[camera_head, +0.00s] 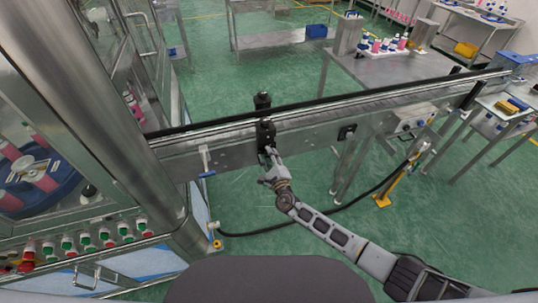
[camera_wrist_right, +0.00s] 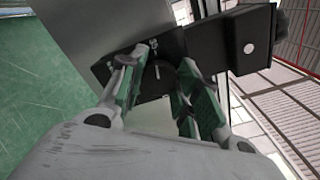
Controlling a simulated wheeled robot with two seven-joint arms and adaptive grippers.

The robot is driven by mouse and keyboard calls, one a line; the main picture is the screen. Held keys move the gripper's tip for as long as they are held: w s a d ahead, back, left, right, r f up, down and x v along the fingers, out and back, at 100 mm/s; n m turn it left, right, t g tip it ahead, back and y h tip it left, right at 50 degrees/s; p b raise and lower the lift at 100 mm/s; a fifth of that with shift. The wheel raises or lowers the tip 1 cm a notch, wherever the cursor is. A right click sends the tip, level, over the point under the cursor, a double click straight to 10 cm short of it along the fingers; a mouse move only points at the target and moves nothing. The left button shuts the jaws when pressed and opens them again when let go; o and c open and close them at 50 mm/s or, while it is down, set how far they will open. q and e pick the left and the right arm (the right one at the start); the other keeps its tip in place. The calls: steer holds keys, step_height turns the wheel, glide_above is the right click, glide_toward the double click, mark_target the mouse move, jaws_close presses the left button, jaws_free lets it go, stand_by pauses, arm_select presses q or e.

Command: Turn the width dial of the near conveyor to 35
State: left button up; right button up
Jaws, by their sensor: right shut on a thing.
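The near conveyor (camera_head: 215,152) is a long metal rail running from the machine at left to the upper right. A black width-adjuster block (camera_head: 265,130) is mounted on its side, and it fills the upper middle of the right wrist view (camera_wrist_right: 235,40). My right gripper (camera_head: 270,158) reaches up to this block from below right. In the right wrist view its two green-padded fingers (camera_wrist_right: 160,85) are on either side of the dark round dial (camera_wrist_right: 160,75), shut on it. The dial's number is not readable. My left gripper is out of view.
A glass-walled machine (camera_head: 100,120) with green and red buttons stands at left, close to the conveyor. A blue-handled lever (camera_head: 207,174) hangs below the rail. A black cable (camera_head: 330,212) lies on the green floor. A table with bottles (camera_head: 385,65) stands behind the conveyor.

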stand_by(0.3)
steer(key=o, duration=1)
steer(key=v, duration=1.2)
